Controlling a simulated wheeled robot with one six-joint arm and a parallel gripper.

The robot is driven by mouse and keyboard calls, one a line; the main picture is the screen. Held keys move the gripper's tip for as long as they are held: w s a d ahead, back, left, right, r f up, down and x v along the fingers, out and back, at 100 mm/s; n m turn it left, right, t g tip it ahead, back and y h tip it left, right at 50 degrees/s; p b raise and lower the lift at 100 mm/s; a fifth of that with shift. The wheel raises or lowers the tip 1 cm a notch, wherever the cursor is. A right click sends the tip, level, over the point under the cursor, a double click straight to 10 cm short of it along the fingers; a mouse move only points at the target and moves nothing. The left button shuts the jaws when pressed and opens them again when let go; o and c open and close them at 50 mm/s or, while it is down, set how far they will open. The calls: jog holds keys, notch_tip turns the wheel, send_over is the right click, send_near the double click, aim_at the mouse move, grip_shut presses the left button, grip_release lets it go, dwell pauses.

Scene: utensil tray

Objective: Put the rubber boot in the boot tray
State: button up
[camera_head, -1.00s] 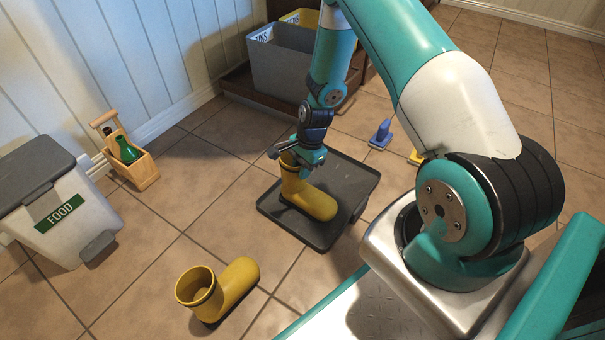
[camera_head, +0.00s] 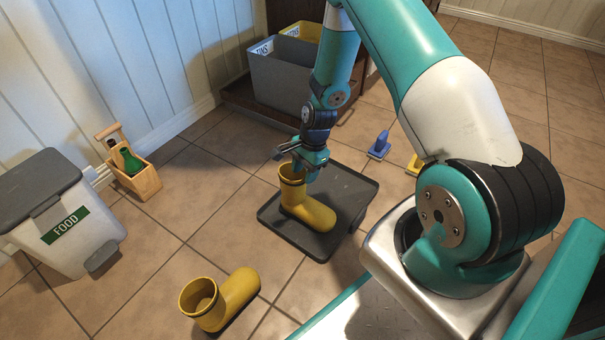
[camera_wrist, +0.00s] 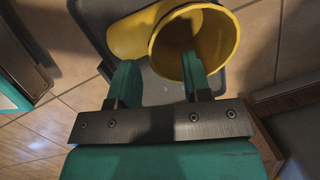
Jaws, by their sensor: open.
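A yellow rubber boot (camera_head: 312,211) stands upright on its sole in the dark grey boot tray (camera_head: 352,187), its shaft at the tray's left side. A second, similar yellow boot (camera_head: 238,290) stands on the floor in front of the tray. My gripper (camera_head: 298,164) is open at the top of the boot in the tray. In the wrist view, the fingers (camera_wrist: 160,66) lie either side of the boot's near rim (camera_wrist: 226,32), one over the opening and one outside. Whether they are still level with the rim or above it, I cannot tell.
A food bin (camera_head: 66,215) and a wooden caddy with bottles (camera_head: 140,180) stand at left by the wall. Grey and yellow bins (camera_head: 283,77) stand behind the tray. A blue item (camera_head: 380,146) and a yellow item (camera_head: 415,165) lie right of it. Floor left of the tray is clear.

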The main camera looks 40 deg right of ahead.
jog(key=p+v, duration=0.4)
jog(key=v, duration=0.4)
jog(key=s+a+r+n+y, duration=0.1)
jog(key=s+a+r+n, duration=0.1)
jog(key=a+r+n, duration=0.7)
jog(key=s+a+r+n, duration=0.25)
jog(key=a+r, duration=0.35)
jog(key=r, duration=0.6)
jog(key=s+a+r+n, duration=0.4)
jog(key=s+r+n, duration=0.2)
jog(key=s, duration=0.2)
jog(key=s+a+r+n, duration=0.4)
jog(key=s+n, duration=0.3)
jog(key=s, duration=0.2)
jog(key=shift+a+r+y, duration=0.2)
jog(key=shift+r+y, duration=0.1)
jog(key=shift+r, duration=0.55)
